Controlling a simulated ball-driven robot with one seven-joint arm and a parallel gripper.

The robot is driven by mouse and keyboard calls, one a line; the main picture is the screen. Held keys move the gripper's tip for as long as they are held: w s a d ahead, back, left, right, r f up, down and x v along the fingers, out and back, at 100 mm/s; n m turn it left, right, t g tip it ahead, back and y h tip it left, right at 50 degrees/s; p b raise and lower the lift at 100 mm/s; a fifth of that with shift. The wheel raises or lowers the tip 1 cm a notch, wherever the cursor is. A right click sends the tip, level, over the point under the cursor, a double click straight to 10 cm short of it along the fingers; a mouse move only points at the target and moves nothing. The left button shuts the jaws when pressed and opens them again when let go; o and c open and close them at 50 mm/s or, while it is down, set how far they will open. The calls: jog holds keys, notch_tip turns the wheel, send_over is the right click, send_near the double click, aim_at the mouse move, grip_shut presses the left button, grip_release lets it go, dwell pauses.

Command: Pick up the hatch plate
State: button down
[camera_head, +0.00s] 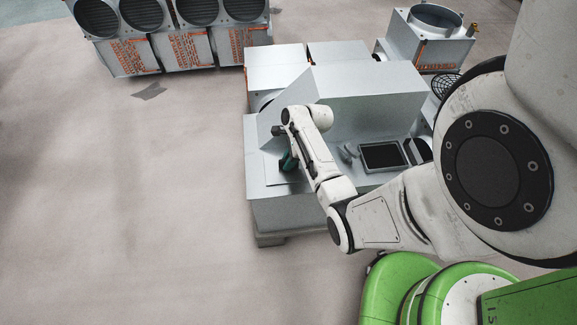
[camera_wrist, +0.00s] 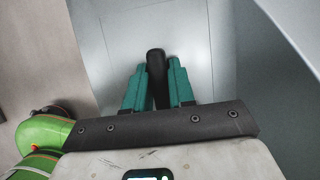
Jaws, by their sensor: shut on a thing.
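The hatch plate (camera_head: 273,177) is a thin, pale grey square lying on the left part of the grey machine's (camera_head: 280,215) top. In the wrist view the plate (camera_wrist: 192,42) fills the middle, with a thin outline around it. A black upright handle (camera_wrist: 156,62) stands on it. My gripper (camera_wrist: 156,78) has teal fingers, one on each side of the handle, shut on it. In the head view my gripper (camera_head: 288,162) shows as a small teal patch over the plate, and my arm hides the handle. I cannot tell whether the plate is lifted off the surface.
A sloped grey housing (camera_head: 365,90) rises behind and beside my gripper. A square dark opening (camera_head: 383,156) with a frame lies to the right on the machine. Fan units (camera_head: 180,45) stand at the back left, another unit (camera_head: 430,40) at the back right.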

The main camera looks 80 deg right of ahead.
aim_at(285, 160)
dwell(0.4)
jog(key=shift+r, duration=0.5)
notch_tip(285, 160, up, 2)
jog(key=shift+r+p, duration=0.15)
jog(key=shift+p, duration=0.45)
jog(key=s+a+r+p, duration=0.4)
jog(key=s+r, duration=0.5)
jog(key=s, duration=0.4)
jog(key=shift+a+r, duration=0.35)
jog(key=shift+a, duration=0.35)
